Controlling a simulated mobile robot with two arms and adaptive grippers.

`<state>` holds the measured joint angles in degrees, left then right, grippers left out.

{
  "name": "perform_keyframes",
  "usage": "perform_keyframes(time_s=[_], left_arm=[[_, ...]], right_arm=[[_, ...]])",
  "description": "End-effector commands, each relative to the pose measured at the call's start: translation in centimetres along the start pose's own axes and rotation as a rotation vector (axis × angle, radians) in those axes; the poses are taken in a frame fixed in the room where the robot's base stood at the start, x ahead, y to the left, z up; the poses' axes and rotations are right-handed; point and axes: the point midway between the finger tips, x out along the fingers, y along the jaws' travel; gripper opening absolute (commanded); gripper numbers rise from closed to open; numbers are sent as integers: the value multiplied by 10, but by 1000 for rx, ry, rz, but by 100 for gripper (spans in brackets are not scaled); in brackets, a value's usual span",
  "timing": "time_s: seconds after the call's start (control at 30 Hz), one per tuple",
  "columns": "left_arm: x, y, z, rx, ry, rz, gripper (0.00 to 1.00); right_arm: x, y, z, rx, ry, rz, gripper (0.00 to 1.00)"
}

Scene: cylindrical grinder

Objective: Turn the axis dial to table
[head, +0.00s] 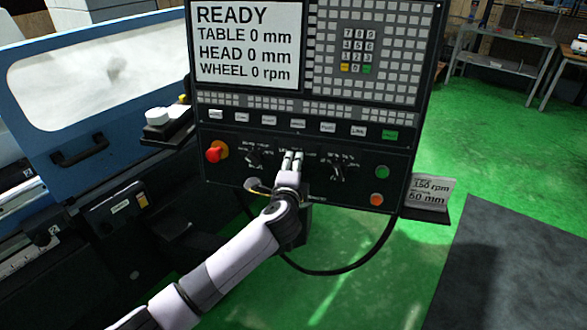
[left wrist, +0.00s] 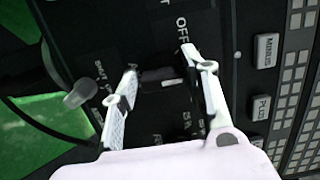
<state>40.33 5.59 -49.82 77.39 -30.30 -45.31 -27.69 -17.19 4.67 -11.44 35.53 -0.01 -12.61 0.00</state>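The dark control panel (head: 225,172) carries a row of black dials. My left gripper (head: 293,156) is at the middle dial, which its fingers and wrist largely hide in the head view. In the left wrist view the gripper (left wrist: 162,78) is open, with one finger on each side of a small black dial knob (left wrist: 160,78). An "OFF" label shows beside it; other labels are too blurred to read surely. I cannot tell whether the fingers touch the knob, or the dial's exact setting. My right gripper is not in view.
The screen (head: 248,44) reads READY, TABLE 0 mm, HEAD 0 mm, WHEEL 0 rpm. A left dial (head: 254,157), a right dial (head: 338,171) and a red emergency knob (head: 214,153) flank my gripper. A sign (head: 430,191) stands right of the panel. Green floor lies beyond.

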Motion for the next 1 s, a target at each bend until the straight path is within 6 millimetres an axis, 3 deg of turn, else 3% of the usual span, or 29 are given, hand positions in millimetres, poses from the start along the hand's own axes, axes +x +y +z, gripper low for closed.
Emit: perform_keyframes(time_s=[0.13, 0.57, 1.0], left_arm=[[0, 0, 0, 0, 0, -1, 54], [-8, 0, -1, -2, 2, -2, 54], [-87, 0, 0, -2, 2, -1, 54]], right_arm=[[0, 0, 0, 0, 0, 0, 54], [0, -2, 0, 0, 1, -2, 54], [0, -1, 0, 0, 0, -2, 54]])
